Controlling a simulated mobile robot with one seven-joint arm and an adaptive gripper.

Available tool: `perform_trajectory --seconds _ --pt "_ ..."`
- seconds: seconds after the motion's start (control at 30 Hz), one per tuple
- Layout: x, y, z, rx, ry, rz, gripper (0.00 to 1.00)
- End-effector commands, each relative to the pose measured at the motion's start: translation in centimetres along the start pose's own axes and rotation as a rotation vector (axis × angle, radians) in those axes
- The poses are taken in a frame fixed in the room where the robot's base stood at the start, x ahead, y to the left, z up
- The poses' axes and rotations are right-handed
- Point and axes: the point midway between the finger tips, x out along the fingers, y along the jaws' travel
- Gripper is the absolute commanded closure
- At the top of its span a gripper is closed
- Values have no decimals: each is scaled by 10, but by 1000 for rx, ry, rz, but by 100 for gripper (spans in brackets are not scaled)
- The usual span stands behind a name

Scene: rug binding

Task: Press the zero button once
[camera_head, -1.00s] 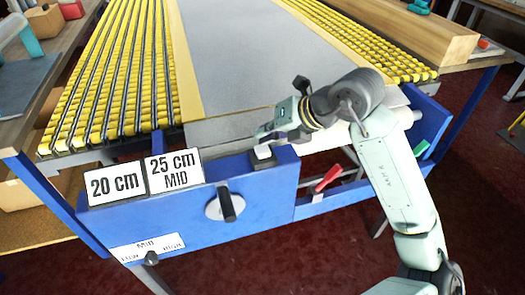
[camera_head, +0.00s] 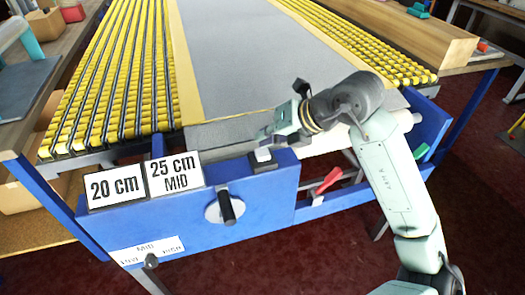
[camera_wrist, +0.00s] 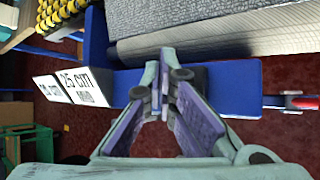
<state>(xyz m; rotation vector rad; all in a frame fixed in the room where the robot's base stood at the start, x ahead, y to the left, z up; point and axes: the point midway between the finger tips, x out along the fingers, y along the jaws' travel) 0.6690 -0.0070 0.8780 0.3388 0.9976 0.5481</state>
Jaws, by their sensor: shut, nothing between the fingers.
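The zero button appears to be the white button (camera_head: 263,154) on a small black base (camera_head: 264,165), on top of the blue front beam. No label on it can be read. My gripper (camera_head: 264,137) is shut and empty, just above and behind the white button in the head view. I cannot tell whether the fingertips touch it. In the wrist view my shut gripper (camera_wrist: 166,58) points at the blue beam, with part of the dark base (camera_wrist: 198,75) behind the fingers. The white button is hidden there.
Two signs, "20 cm" (camera_head: 114,187) and "25 cm MID" (camera_head: 175,175), stand left on the beam. A black knob (camera_head: 228,208) and a red lever (camera_head: 328,181) are on the front. The grey rug (camera_head: 235,60) lies behind, between yellow rollers.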

Motion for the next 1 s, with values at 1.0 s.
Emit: perform_trajectory --seconds 1.0 --pt "6 -5 -5 0 0 0 100"
